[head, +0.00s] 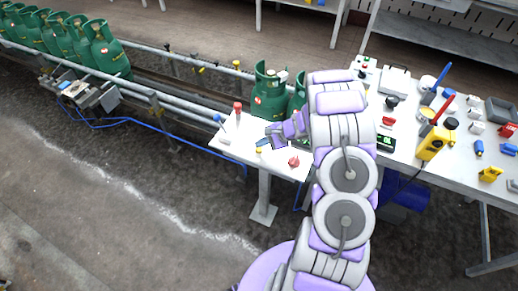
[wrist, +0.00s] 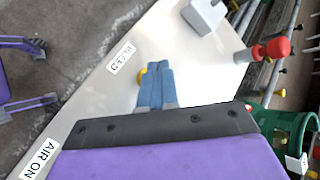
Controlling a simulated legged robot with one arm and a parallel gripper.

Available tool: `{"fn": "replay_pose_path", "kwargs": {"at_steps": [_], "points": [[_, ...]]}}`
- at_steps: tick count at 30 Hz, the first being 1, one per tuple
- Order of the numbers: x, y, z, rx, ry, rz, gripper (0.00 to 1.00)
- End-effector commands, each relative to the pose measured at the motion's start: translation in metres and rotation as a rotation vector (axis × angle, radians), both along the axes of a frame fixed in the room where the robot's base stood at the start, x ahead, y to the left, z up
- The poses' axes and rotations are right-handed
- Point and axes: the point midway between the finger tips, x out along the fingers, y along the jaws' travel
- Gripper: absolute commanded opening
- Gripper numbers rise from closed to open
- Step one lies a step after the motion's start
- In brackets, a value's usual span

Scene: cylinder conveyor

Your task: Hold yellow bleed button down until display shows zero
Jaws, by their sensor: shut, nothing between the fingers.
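The yellow bleed button (head: 259,149) sits on the small white control table (head: 232,153). In the wrist view the button (wrist: 141,75) shows only as a sliver at the left of my fingertips, beside a printed label (wrist: 121,58). My gripper (head: 269,143) is shut and empty, its blue-grey fingers (wrist: 156,72) pointing down over the button and hiding most of it. I cannot tell whether the fingertips press it or hover just above. A dark display with green digits (head: 386,142) stands right of my arm; its reading is too small to tell.
A red-topped lever (head: 237,107), a blue-tipped switch (head: 219,119) and a red knob (head: 294,161) stand around the button. A green gas cylinder (head: 268,92) is on the conveyor behind. The right bench (head: 440,165) is crowded with tools and a yellow device (head: 434,141).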

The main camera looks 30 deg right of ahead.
Motion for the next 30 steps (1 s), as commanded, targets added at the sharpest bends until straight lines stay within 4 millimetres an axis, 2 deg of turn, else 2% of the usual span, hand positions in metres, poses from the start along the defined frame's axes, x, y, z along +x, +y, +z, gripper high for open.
{"fn": "replay_pose_path", "kwargs": {"at_steps": [6,30], "points": [[-0.0009,0.0004,-0.0071,0.000,0.001,0.000,0.00],[-0.0009,0.0008,-0.0112,0.000,0.001,0.001,0.00]]}}
